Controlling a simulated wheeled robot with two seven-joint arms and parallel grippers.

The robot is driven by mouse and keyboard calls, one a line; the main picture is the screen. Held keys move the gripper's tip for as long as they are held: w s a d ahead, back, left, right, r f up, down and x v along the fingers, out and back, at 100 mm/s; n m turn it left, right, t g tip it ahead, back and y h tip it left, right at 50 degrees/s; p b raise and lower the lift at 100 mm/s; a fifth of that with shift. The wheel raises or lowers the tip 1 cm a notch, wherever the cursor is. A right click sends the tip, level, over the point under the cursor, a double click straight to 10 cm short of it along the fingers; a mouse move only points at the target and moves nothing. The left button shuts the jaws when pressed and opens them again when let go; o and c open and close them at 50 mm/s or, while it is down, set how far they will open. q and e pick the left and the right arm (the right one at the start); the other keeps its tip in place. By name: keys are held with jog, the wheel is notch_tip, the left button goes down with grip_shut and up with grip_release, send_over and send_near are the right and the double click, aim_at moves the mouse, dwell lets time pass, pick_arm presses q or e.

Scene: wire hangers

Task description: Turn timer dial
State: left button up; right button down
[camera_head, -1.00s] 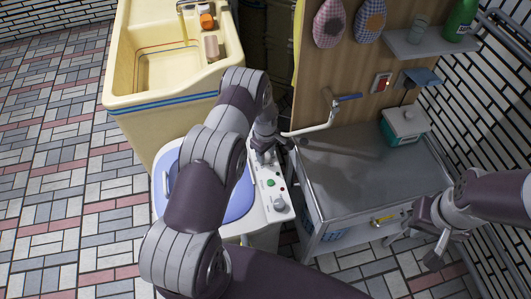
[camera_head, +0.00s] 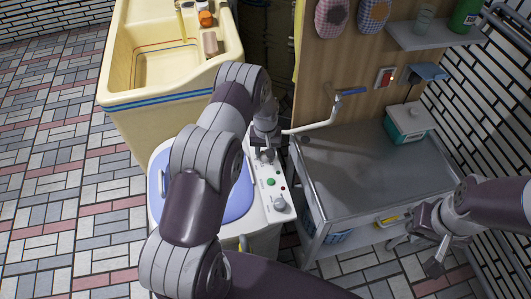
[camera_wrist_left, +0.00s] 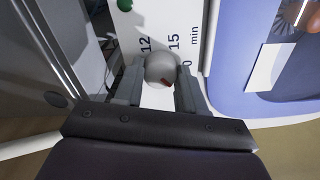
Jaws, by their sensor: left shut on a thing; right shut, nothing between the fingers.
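The timer dial (camera_wrist_left: 160,68) is a grey round knob with a small red mark. It sits on the white control panel (camera_head: 274,208) of the washing machine, next to printed numbers and "min". My left gripper (camera_wrist_left: 158,80) has one finger on each side of the dial and is shut on it. In the head view my left gripper (camera_head: 264,152) is at the far end of the panel and mostly hides the dial. My right gripper (camera_head: 434,250) is shut and empty, at the lower right in front of the metal table.
A green button (camera_head: 271,182) and another grey knob (camera_head: 280,202) lie on the same panel. A yellow sink (camera_head: 150,100) stands behind. A metal table (camera_head: 350,170) with a bent faucet pipe (camera_head: 325,122) above it is to the right. A teal-and-white box (camera_head: 406,122) sits on it.

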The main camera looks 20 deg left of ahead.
pick_arm(q)
jog(key=m+b, duration=0.1)
jog(key=m, duration=0.2)
jog(key=shift+m, duration=0.4)
jog(key=m, duration=0.3)
jog(key=shift+m+b, duration=0.3)
jog(key=shift+b, duration=0.1)
jog(key=m+b, duration=0.1)
jog(key=m, duration=0.5)
jog(key=shift+m, duration=0.3)
jog(key=o, duration=1.1)
jog(key=shift+c, duration=0.2)
notch_tip(320, 180, up, 13)
